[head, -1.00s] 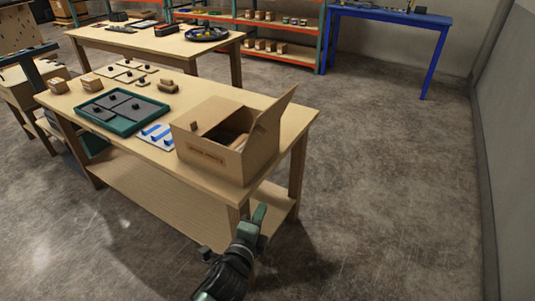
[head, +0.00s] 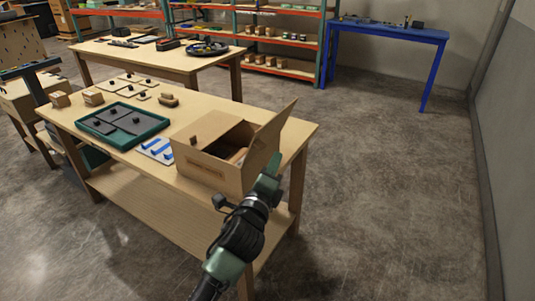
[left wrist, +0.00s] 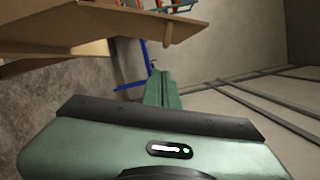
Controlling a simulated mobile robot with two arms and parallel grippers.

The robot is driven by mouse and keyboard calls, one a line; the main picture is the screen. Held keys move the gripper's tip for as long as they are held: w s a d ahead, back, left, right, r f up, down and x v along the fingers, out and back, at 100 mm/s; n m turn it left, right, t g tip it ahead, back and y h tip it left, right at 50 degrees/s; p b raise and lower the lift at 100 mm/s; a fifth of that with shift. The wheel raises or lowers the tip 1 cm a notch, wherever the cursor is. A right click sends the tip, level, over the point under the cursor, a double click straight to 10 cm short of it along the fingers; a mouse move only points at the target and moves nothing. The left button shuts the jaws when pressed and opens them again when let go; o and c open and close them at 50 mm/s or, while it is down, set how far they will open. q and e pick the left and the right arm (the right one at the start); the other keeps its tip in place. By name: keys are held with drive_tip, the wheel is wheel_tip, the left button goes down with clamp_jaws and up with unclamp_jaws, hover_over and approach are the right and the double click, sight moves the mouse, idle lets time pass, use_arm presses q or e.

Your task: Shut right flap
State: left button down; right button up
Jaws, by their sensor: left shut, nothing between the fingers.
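The cardboard box (head: 207,172) stands at the right end of the near wooden table, with a partly open top. Its right flap (head: 270,133) sticks up and leans outward to the right. In the left wrist view, a brown cardboard panel (left wrist: 165,28), likely this flap, hangs at the top. My left gripper (head: 272,170) is shut and empty, just outside the box's right side and below the flap's upper edge. Its green fingers (left wrist: 162,90) look apart from the panel in the left wrist view. My right gripper is not in view.
A green tray with grey panels (head: 122,125), a white board with blue bars (head: 157,150) and small cartons lie left of the box on the table (head: 205,100). A blue table (head: 390,32) stands at the back. The floor to the right is clear.

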use_arm(q)
drive_tip(key=shift+w+a+r, duration=0.25)
drive_tip(key=shift+a, duration=0.25)
drive_tip(key=shift+w+a+r, duration=0.25)
drive_tip(key=shift+a, duration=0.25)
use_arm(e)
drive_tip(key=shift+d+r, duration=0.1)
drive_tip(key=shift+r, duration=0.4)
use_arm(q)
drive_tip(key=shift+p, duration=0.3)
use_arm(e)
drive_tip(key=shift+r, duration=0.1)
